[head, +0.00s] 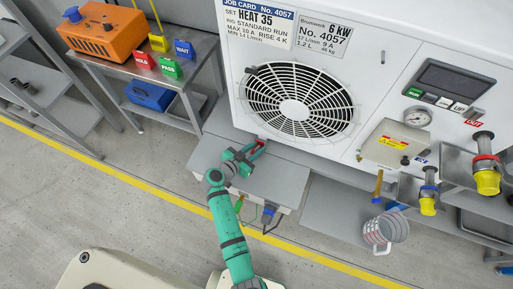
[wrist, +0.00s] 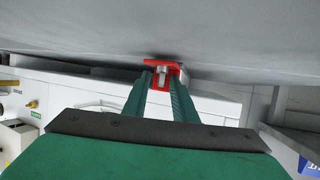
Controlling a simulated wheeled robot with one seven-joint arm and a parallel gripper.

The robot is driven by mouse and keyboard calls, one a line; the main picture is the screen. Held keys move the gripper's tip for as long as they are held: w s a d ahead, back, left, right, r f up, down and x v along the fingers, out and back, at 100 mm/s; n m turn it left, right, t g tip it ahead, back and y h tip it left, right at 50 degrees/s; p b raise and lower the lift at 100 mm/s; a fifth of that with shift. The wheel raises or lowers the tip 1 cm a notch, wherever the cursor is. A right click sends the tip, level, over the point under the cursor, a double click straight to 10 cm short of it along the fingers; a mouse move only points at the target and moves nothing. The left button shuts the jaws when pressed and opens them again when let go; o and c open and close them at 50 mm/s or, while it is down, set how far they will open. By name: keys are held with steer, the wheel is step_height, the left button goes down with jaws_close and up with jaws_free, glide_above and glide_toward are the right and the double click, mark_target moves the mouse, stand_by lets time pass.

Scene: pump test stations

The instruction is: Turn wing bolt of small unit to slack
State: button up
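A large white unit (head: 385,75) with a round fan grille (head: 298,102) and a plate reading 6 kW No. 4057 stands over a grey shelf. A small red part (head: 262,143) sits at its lower edge. In the wrist view it is a red bracket (wrist: 148,63) with a grey piece (wrist: 162,75), which could be the wing bolt; its wing position cannot be told. My gripper (head: 259,148) reaches this red part. In the wrist view my gripper's two green fingers (wrist: 163,88) stand apart, with the grey piece between or just beyond their tips. Contact cannot be told.
A grey ledge (head: 283,184) lies under my gripper. A jug (head: 385,230), a gauge (head: 417,117) and yellow-ended hose fittings (head: 487,182) are at right. A bench (head: 180,75) with an orange box (head: 104,40) and coloured tags is at left. The floor in front is clear.

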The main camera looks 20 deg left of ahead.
jaws_close()
steer(key=shift+d+n+y, duration=0.15)
steer(key=shift+n+y, duration=0.15)
steer(key=shift+d+n+t+y, duration=0.1)
steer(key=shift+n+t+y, duration=0.3)
steer(key=shift+n+y, duration=3.1)
steer(key=shift+y, duration=0.6)
steer(key=shift+n+g+y, duration=1.1)
steer(key=shift+n+y, duration=0.6)
steer(key=shift+n+g+y, duration=0.4)
steer(key=shift+n+y, duration=0.1)
steer(key=shift+w+d+f+n+g+y, duration=0.1)
steer(key=shift+n+g+y, duration=0.85)
steer(key=shift+n+g, duration=0.35)
steer(key=shift+w+d+n+g+y, duration=0.1)
steer(key=shift+n+g+y, duration=0.95)
steer(key=shift+n, duration=0.35)
